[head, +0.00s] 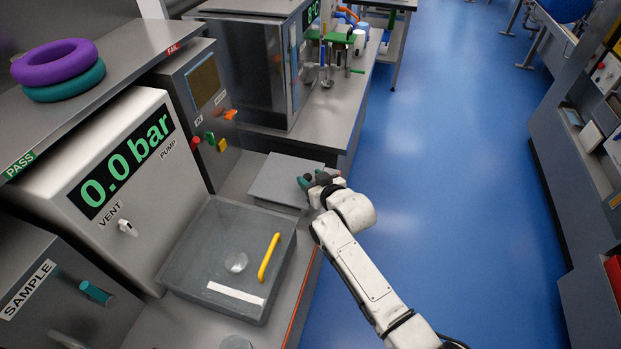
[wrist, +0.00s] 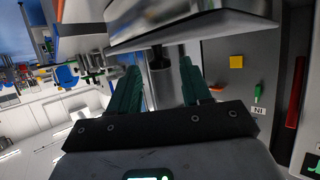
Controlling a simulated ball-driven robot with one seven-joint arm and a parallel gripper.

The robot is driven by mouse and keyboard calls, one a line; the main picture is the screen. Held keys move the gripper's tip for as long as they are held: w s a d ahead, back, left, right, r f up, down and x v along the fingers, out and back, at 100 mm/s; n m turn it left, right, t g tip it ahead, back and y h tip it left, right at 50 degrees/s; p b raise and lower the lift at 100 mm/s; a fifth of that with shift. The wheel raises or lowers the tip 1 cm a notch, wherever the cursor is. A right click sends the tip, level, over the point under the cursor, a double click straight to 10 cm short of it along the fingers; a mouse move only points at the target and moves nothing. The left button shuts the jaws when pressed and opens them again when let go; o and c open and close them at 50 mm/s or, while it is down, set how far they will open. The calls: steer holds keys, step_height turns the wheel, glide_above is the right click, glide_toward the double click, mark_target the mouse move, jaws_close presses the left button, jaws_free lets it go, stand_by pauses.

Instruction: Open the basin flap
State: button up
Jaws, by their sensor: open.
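The basin (head: 172,284) is a grey, box-like tub in front of the pressure panel, in the lower left of the head view. A see-through flap (head: 225,225) appears to lie flat over it, with a yellow bar handle (head: 269,257) on its right side. My gripper (head: 306,183) is beyond the basin, beside the grey square plate (head: 285,180). In the wrist view, my gripper's (wrist: 160,88) green fingers are spread apart below the plate's edge. A metal post shows between them; I cannot tell whether they touch it. The basin is not visible in the wrist view.
The panel (head: 130,165) reads 0.0 bar. A shelf (head: 130,55) with purple and teal rings (head: 55,62) overhangs at left. A cabinet (head: 265,70) stands behind the plate. The blue floor (head: 450,170) right of the bench is clear.

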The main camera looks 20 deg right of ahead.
steer(key=shift+w+a+f, duration=0.1)
steer(key=shift+w+f, duration=0.1)
steer(key=shift+w, duration=0.25)
steer(key=shift+c, duration=0.2)
jaws_close()
